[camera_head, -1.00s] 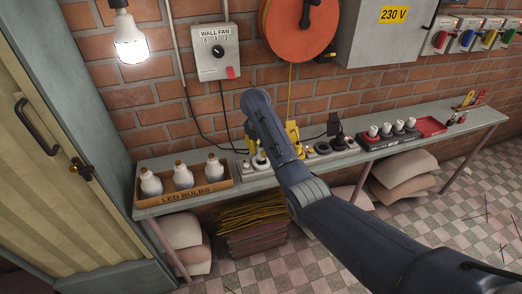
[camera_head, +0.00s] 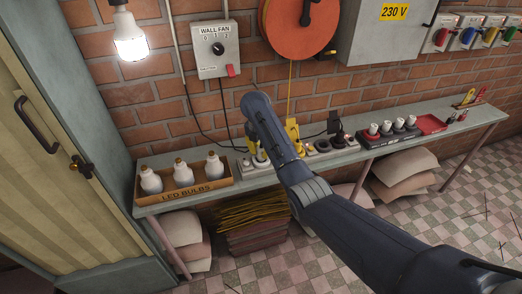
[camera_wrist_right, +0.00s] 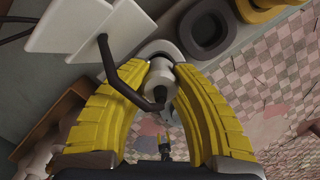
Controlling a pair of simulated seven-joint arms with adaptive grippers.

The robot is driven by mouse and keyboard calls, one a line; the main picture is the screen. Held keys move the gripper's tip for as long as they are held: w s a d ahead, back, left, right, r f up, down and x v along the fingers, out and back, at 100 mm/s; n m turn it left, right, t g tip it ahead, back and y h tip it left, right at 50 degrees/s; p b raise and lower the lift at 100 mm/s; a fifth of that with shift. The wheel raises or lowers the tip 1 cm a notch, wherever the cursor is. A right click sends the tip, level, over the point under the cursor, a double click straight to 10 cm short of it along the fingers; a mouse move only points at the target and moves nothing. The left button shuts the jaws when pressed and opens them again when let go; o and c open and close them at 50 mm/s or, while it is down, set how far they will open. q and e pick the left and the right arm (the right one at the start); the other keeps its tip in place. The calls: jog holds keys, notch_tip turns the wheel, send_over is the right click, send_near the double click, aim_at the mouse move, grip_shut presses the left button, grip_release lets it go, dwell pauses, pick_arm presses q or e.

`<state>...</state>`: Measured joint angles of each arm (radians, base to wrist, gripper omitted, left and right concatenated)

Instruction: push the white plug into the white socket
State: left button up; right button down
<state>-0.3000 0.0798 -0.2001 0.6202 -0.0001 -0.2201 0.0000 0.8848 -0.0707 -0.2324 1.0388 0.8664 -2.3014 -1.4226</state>
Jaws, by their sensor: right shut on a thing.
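The white plug (camera_wrist_right: 161,76) is between the yellow fingers of my right gripper (camera_wrist_right: 166,100) in the right wrist view. A black cord leaves the plug and bends to the left. The white socket (camera_wrist_right: 150,48) shows as a pale rim just beyond the plug, lined up with it. I cannot tell how deep the plug sits in it. In the head view my right gripper (camera_head: 255,146) is low over the left part of the bench's socket strip, and my arm hides much of it. My left gripper is not in view.
A dark round socket (camera_wrist_right: 208,32) and a yellow one (camera_wrist_right: 262,8) lie beside the white one. A yellow plug (camera_head: 293,131) stands right of my gripper. The LED bulbs box (camera_head: 187,195) is close on the left. A black tray (camera_head: 390,137) of white pieces stands farther right.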

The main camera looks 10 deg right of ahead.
jog(key=shift+f, duration=0.65)
jog(key=c, duration=1.1)
grip_release()
jog(key=shift+c, duration=0.2)
jog(key=shift+r, duration=0.15)
